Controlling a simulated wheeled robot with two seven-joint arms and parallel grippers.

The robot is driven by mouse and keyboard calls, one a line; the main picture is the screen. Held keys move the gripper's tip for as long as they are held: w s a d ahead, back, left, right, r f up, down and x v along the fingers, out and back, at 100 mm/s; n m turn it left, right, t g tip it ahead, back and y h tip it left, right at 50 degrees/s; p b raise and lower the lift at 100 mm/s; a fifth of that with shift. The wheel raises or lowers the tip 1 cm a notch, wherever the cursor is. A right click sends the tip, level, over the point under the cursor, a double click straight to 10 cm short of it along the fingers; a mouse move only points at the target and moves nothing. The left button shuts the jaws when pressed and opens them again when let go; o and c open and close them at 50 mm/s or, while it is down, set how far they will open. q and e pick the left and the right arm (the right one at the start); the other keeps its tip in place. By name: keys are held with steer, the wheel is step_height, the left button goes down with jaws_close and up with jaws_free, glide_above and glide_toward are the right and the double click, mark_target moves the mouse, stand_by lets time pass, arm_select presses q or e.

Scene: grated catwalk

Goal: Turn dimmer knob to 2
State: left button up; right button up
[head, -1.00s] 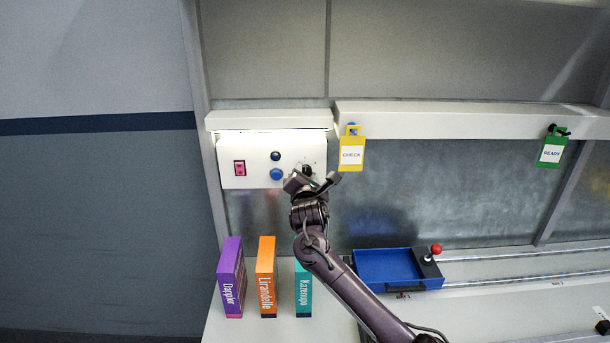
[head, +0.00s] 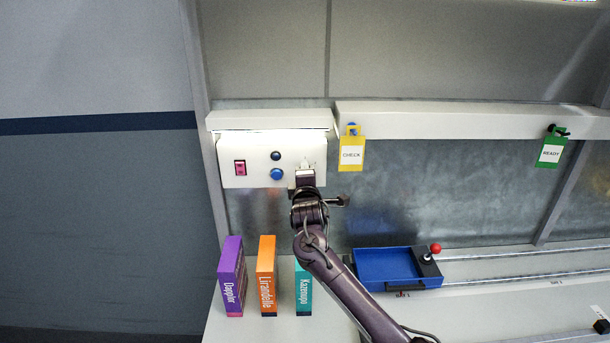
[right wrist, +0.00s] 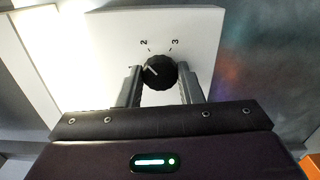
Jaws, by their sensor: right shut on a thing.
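The dimmer knob (right wrist: 159,72) is round and black with a white pointer line, on the white control panel (head: 231,149). In the right wrist view its line points left and slightly up, below the tick of the printed 2 (right wrist: 143,43); the 3 (right wrist: 175,42) is to the right of the 2. My right gripper (right wrist: 160,80) has one finger on each side of the knob and is shut on it. In the head view my right gripper (head: 306,172) is at the panel's right part and hides the knob. My left gripper is not in view.
A pink switch (head: 239,168), a dark button (head: 276,156) and a blue button (head: 277,174) are left of my gripper. A yellow CHECK tag (head: 351,153) hangs close on the right. Several upright boxes and a blue tray (head: 384,267) are below.

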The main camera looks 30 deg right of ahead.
steer(key=shift+m, duration=0.8)
steer(key=o, duration=1)
steer(key=shift+d, duration=0.1)
steer(key=b+v, duration=0.2)
steer(key=v, duration=0.6)
steer(key=shift+f, duration=0.1)
